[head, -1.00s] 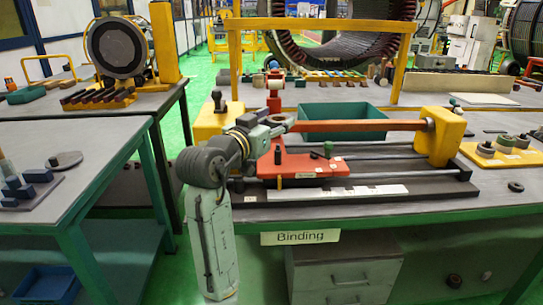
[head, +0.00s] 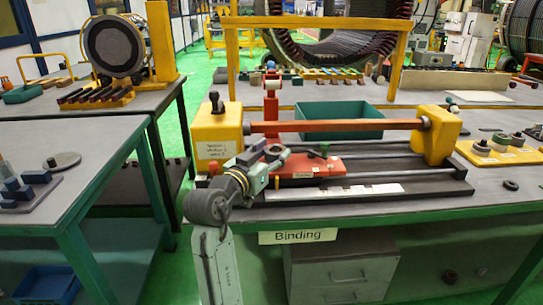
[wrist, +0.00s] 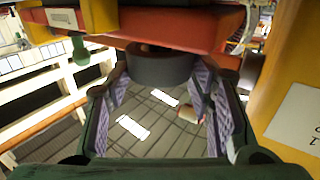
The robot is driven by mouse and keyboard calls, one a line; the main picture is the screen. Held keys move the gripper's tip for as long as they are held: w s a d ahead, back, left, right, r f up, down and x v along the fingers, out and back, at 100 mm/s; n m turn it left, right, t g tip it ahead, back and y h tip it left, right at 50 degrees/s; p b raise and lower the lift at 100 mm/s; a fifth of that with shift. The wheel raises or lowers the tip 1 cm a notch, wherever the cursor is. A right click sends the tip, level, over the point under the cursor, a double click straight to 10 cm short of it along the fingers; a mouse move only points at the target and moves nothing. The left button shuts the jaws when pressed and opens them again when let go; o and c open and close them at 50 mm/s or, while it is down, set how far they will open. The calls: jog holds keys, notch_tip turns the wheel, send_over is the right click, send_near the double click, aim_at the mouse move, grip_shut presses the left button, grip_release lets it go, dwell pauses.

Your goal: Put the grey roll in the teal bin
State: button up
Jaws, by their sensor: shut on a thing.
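In the wrist view a dark grey roll (wrist: 160,65) sits between the purple-padded fingers of my gripper (wrist: 158,82), near their tips. My gripper is shut on it. The roll's far side is hidden under the red part above it. In the head view my gripper (head: 262,158) is low in front of the left yellow block, beside the red carriage; the roll cannot be clearly told apart there. The teal bin (head: 345,111) stands behind the orange bar on the bench, to the right of and beyond my gripper. Its inside is partly hidden by the bar.
The orange bar (head: 350,126) runs between the left yellow block (head: 216,130) and the right yellow block (head: 437,136). The red carriage (head: 310,168) lies below it. A yellow frame (head: 397,65) rises behind the bin. A board with rings (head: 490,150) lies at the right.

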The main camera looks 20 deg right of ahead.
jog(key=shift+f, duration=0.55)
jog(key=shift+f, duration=0.1)
jog(key=shift+f, duration=0.15)
jog(key=o, duration=1.2)
jog(key=shift+c, duration=0.2)
jog(key=b+v, duration=0.3)
jog(key=v, duration=0.8)
jog(key=shift+w, duration=0.2)
jog(key=shift+a+r, duration=0.15)
jog(key=shift+r, duration=0.05)
